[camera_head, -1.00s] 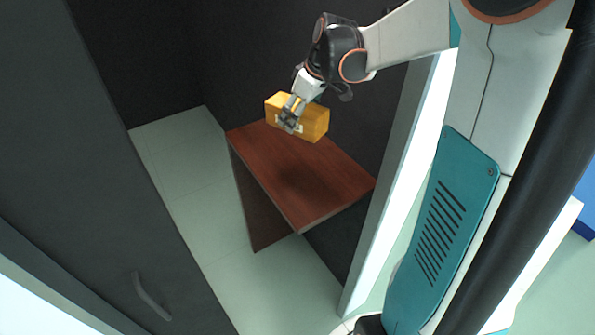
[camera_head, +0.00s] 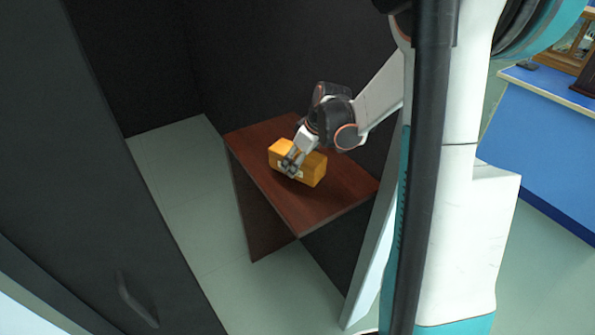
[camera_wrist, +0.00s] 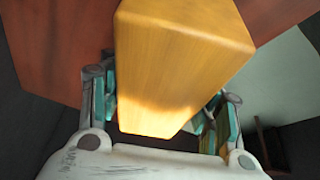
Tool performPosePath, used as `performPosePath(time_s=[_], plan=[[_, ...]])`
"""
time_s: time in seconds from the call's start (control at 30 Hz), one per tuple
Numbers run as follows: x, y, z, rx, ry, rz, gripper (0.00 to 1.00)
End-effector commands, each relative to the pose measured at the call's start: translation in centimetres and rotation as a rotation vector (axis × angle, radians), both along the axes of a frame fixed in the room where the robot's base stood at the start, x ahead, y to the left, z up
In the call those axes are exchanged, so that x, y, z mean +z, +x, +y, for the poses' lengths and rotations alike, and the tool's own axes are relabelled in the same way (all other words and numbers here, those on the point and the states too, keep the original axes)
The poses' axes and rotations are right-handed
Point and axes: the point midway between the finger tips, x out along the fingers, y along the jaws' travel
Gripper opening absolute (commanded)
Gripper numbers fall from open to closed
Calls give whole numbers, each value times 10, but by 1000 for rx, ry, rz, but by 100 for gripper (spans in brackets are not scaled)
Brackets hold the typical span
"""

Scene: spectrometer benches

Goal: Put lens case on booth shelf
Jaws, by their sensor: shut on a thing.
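The lens case is a yellow-orange box (camera_head: 308,169) over the middle of the reddish-brown booth shelf (camera_head: 262,140). My gripper (camera_head: 290,168) is shut on the box. In the wrist view the box (camera_wrist: 180,60) sits between the two fingers of my gripper (camera_wrist: 160,108). The box is at or just above the shelf top; I cannot tell whether it touches. The shelf also shows behind the box in the wrist view (camera_wrist: 50,45).
Dark booth walls (camera_head: 240,60) stand behind the shelf. A dark door with a handle (camera_head: 135,300) is at the left. Pale floor (camera_head: 175,170) lies left of the shelf. A blue bench (camera_head: 550,130) is at the right. The shelf's front part is bare.

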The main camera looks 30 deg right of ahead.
Motion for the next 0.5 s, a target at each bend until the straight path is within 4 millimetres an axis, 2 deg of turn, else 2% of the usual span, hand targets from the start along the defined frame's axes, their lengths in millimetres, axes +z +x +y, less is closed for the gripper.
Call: performPosePath(time_s=[0.2,0.5], plan=[[-33,0,0,0,0,0,24],[-35,0,0,0,0,0,24]])
